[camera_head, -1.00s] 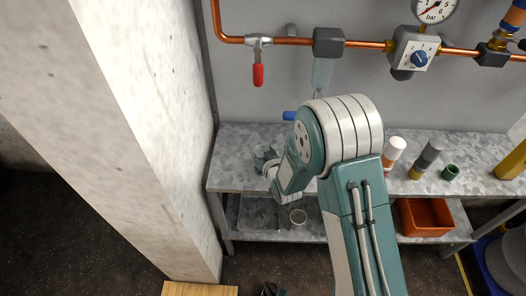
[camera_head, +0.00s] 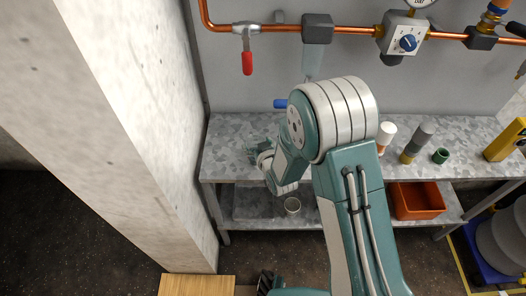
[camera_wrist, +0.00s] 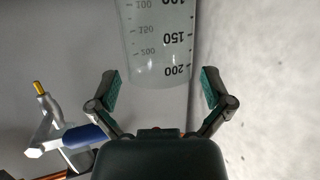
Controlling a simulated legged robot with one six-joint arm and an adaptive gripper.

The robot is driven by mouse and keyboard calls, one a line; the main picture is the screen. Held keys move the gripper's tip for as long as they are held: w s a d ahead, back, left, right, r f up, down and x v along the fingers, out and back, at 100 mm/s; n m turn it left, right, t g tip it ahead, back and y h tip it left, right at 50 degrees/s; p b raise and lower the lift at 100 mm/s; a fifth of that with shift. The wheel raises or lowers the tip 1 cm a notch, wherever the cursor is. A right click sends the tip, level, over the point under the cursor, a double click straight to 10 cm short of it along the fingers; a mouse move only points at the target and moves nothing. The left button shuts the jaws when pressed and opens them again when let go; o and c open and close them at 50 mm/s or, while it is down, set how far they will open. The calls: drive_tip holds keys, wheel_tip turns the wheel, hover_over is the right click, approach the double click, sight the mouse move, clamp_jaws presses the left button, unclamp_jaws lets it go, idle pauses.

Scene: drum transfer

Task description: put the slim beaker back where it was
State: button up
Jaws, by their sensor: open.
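The slim beaker (camera_wrist: 158,45) shows in the wrist view as a clear cylinder with black volume marks, upside down in that picture. It lies ahead of my gripper (camera_wrist: 160,92), centred between the fingers, with its lower picture end near the fingertips. My gripper is open, with a green-padded finger on each side and clear space between each finger and the glass. In the head view my gripper (camera_head: 256,150) is over the left part of the steel bench top (camera_head: 225,155). I cannot make out the beaker clearly there.
A concrete pillar (camera_head: 135,120) stands close on the left. White-orange (camera_head: 386,135) and grey-yellow (camera_head: 418,142) bottles and a green cup (camera_head: 440,156) stand right of my arm. The lower shelf holds a round container (camera_head: 292,206) and an orange bin (camera_head: 417,201). Copper pipe (camera_head: 350,30) runs behind.

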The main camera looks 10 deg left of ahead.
drive_tip(key=v, duration=1.1)
drive_tip(key=d+r+m+g+h, duration=0.2)
drive_tip(key=d+r+m+h, duration=0.3)
drive_tip(key=d+r, duration=0.95)
drive_tip(key=s+d+r+g+h, duration=0.1)
drive_tip(key=s+d+r, duration=0.1)
drive_tip(key=s, duration=0.4)
drive_tip(key=s+d+r+m+g+h, duration=0.1)
drive_tip(key=s+d+r, duration=0.2)
drive_tip(key=s+d, duration=0.2)
drive_tip(key=s+d+r+m+g+h, duration=0.1)
drive_tip(key=s+d+r+g, duration=0.1)
drive_tip(key=s, duration=0.5)
drive_tip(key=shift+d+r+h, duration=0.3)
drive_tip(key=shift+d+r, duration=0.3)
drive_tip(key=shift+d, duration=0.3)
